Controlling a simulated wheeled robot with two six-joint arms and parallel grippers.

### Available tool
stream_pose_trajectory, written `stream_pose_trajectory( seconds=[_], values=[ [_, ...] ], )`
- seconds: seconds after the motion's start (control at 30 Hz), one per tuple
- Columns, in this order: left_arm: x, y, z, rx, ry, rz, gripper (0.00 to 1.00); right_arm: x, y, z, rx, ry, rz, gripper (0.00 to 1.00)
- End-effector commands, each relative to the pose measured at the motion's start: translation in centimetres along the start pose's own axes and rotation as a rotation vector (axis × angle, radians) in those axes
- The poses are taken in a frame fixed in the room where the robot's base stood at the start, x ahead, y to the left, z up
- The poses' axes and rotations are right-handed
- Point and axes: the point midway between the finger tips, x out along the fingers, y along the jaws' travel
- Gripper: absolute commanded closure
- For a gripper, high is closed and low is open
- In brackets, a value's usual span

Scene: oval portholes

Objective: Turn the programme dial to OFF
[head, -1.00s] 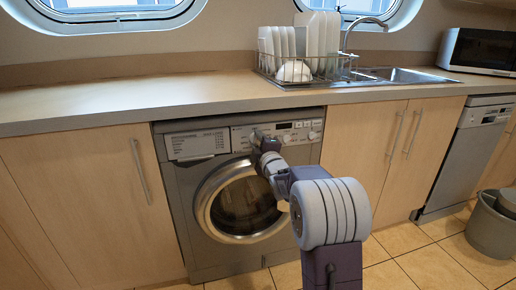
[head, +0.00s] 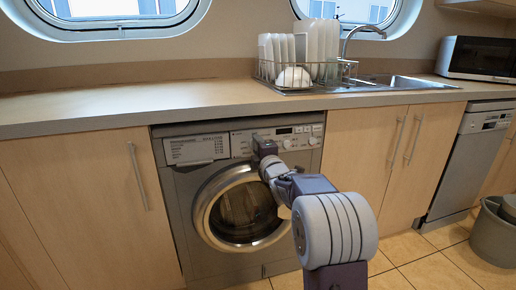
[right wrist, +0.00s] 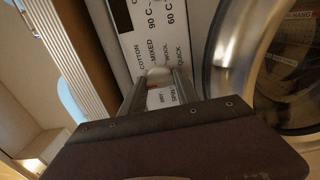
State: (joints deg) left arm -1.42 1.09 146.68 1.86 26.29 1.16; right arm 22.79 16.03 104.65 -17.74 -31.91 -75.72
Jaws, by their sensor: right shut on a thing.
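The grey washing machine (head: 188,215) stands under the counter, its control panel (head: 240,144) along the top. My right gripper (head: 260,143) reaches the panel left of the display and hides the programme dial in the head view. In the right wrist view, the gripper (right wrist: 158,82) is shut on the pale programme dial (right wrist: 157,72), which shows only partly between the fingers. Printed words such as COTTON, MIXED, WOOL and QUICK lie around it. I cannot read OFF or the dial's pointer. My left gripper is not in view.
The round door (head: 205,215) is closed just below my right gripper. Smaller knobs (head: 288,143) sit right of the dial under a dark display (head: 284,131). The counter edge (head: 200,122) overhangs the panel. A dish rack (head: 300,80) stands above on the counter.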

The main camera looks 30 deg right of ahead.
Motion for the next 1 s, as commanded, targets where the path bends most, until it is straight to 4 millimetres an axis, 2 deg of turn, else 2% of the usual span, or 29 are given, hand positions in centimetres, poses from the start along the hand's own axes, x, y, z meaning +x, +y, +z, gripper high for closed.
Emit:
stream_pose_trajectory(
  seconds=[0.03, 0.1, 0.47, 0.57, 0.9, 1.0],
  values=[
    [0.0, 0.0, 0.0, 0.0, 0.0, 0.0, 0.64, 0.0, -0.1, 0.0, -0.001, 0.0, -0.003, 0.6],
    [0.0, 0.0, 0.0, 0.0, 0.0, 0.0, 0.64, 0.0, -0.1, 0.0, -0.001, 0.0, -0.003, 0.41],
    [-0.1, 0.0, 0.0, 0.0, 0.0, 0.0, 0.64, -0.3, 0.0, 0.0, 0.0, 0.0, -0.001, 0.41],
    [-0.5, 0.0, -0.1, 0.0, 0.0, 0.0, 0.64, -1.4, 0.2, 0.0, 0.0, -0.001, -0.002, 0.41],
    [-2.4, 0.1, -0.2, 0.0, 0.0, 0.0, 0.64, -7.9, 0.2, 0.1, 0.0, -0.001, -0.001, 0.41],
    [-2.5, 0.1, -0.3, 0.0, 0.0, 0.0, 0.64, -8.8, 0.1, 0.0, 0.0, -0.001, -0.002, 0.41]
  ],
)
